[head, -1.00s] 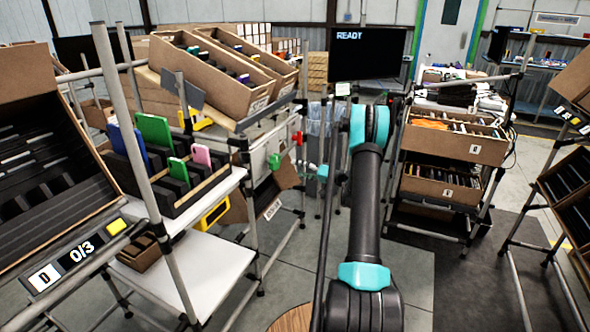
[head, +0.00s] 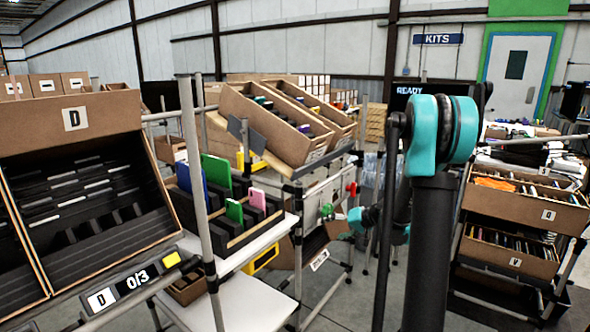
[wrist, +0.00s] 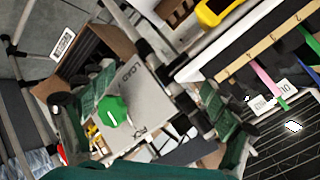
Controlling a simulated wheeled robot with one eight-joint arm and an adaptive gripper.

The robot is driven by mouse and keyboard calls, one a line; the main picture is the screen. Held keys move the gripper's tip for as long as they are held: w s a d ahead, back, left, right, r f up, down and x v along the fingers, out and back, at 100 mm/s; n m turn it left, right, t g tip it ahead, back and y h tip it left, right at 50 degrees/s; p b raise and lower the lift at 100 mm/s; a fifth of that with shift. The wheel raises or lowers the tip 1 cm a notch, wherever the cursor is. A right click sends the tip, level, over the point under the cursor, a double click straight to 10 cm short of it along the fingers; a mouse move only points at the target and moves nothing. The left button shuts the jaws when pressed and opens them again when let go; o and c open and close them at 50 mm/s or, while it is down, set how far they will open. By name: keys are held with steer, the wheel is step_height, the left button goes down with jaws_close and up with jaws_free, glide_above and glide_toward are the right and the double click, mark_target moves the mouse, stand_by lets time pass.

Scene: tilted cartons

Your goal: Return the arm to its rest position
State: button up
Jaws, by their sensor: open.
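My arm rises at the right of centre in the head view, with a dark upright link and a large teal joint at its top. My gripper (wrist: 158,100) shows in the wrist view as two green-padded fingers standing well apart, with nothing held between them. Behind and between the fingers is a grey panel (wrist: 147,98) with dark lettering and a green knob (wrist: 115,110). In the head view the far end of my arm is small and partly hidden behind the upright link, so the fingers cannot be made out there.
A tilted carton D (head: 95,190) with black slots stands at left above a 0/3 display (head: 135,284). A black rack (head: 255,221) holds green, blue and pink items on a white table. Cartons (head: 275,125) lean behind it. Shelved cartons (head: 525,205) stand at right, close to my arm.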

steer(key=s+d+f+h, duration=0.1)
steer(key=s+h, duration=0.2)
steer(key=s, duration=0.8)
steer(key=s+d+f+g+h, duration=0.1)
steer(key=s+d+f+h, duration=0.1)
steer(key=s, duration=0.9)
steer(key=s+d+f+g+h, duration=0.1)
steer(key=s+h, duration=0.3)
steer(key=s, duration=0.7)
steer(key=shift+s+d+f, duration=0.15)
steer(key=shift+s+d, duration=0.05)
steer(key=shift+d, duration=0.4)
